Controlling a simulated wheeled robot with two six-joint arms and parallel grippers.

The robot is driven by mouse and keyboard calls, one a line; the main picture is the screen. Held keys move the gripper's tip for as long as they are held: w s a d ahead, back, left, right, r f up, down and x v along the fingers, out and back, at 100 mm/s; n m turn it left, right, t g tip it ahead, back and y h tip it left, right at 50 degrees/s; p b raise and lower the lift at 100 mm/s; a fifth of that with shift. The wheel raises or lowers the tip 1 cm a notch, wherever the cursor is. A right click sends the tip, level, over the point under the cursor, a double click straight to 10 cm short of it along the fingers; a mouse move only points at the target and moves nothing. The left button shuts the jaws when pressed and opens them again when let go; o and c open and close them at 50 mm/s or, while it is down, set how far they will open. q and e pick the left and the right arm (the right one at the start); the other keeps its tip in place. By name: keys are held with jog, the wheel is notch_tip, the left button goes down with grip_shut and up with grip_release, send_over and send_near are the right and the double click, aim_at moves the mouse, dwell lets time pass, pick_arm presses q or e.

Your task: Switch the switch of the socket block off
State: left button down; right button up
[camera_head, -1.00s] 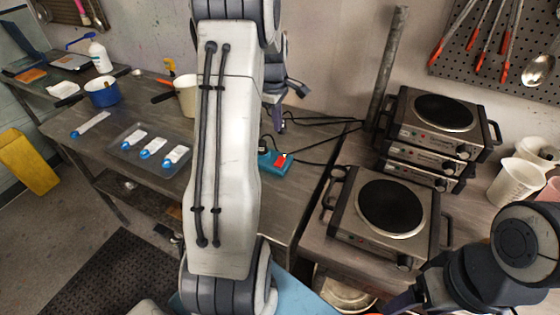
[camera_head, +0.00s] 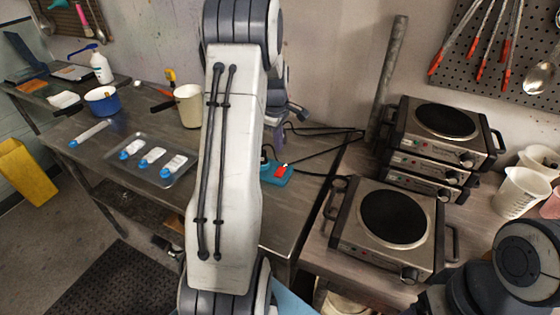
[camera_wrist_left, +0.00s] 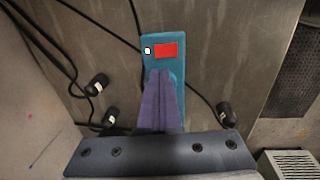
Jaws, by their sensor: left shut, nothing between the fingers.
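The socket block (camera_head: 283,179) is a small teal block on the metal table, partly hidden behind my left arm in the head view. Its red switch (camera_head: 281,171) shows on top. In the left wrist view, the block (camera_wrist_left: 176,72) lies just beyond the fingertips, with the red rocker switch (camera_wrist_left: 170,50) and a small pale light or mark beside it. My left gripper (camera_wrist_left: 160,78) is shut and empty, its fingers overlapping the near part of the block in the picture; contact cannot be told. My right arm shows at the lower right of the head view, its gripper out of sight.
Black cables (camera_head: 325,135) run from the block across the table. Hot plates (camera_head: 393,218) stand to the right, some stacked behind. A tray (camera_head: 177,172) with small white packets, a beige mug (camera_head: 189,107) and a blue pot (camera_head: 102,100) stand to the left.

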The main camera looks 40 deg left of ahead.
aim_at(281, 168)
pick_arm(q)
jog(key=f, duration=0.3)
jog(key=f+p, duration=0.1)
jog(key=f, duration=0.2)
jog(key=w+f+p, duration=0.1)
jog(key=f, duration=0.2)
jog(key=shift+a, duration=0.15)
pick_arm(e)
notch_tip(281, 168, up, 2)
jog(key=shift+r, duration=0.15)
